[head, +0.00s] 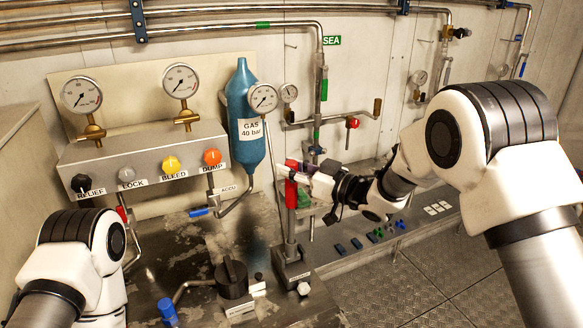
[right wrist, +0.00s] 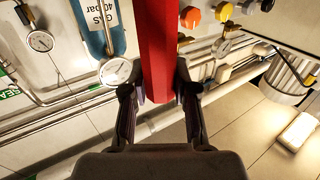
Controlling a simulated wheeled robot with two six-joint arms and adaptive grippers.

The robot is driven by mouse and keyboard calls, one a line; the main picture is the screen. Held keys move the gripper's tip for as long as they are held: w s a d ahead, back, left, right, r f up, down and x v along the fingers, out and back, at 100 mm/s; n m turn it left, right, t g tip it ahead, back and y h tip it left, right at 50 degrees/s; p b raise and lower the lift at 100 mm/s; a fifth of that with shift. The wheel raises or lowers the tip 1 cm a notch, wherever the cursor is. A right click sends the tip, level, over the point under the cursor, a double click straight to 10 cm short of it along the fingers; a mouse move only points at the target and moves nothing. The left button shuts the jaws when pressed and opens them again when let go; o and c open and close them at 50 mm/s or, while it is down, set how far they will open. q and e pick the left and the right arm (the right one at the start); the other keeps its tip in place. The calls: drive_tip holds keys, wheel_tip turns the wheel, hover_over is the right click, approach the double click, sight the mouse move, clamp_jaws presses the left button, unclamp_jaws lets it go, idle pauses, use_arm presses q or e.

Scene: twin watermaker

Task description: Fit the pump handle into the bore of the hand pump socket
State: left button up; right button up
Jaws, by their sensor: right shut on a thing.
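The pump handle (head: 291,192) has a red grip and a grey rod hanging below it, roughly upright, in the middle of the head view. My right gripper (head: 300,172) is shut on the red grip near its top. In the right wrist view the red grip (right wrist: 158,45) stands between the two fingers (right wrist: 160,92). The hand pump socket (head: 292,272) is a dark block on the bench below the handle. The rod's lower end appears in line with the socket's top; I cannot tell whether it is inside the bore. My left gripper is out of view.
Behind are a valve panel (head: 145,160), a blue gas bottle (head: 244,115) and a gauge (head: 263,98) on a thin stem. Small coloured parts (head: 376,235) lie on the ledge at right.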

drive_tip(key=shift+f+b, duration=0.3)
drive_tip(key=shift+f, duration=0.2)
drive_tip(key=o, duration=1)
drive_tip(key=shift+o, duration=0.2)
drive_tip(key=shift+f, duration=0.1)
drive_tip(key=shift+s+d, duration=0.1)
drive_tip(key=v, duration=1.1)
drive_tip(key=shift+s+d, duration=0.25)
drive_tip(key=shift+d, duration=0.05)
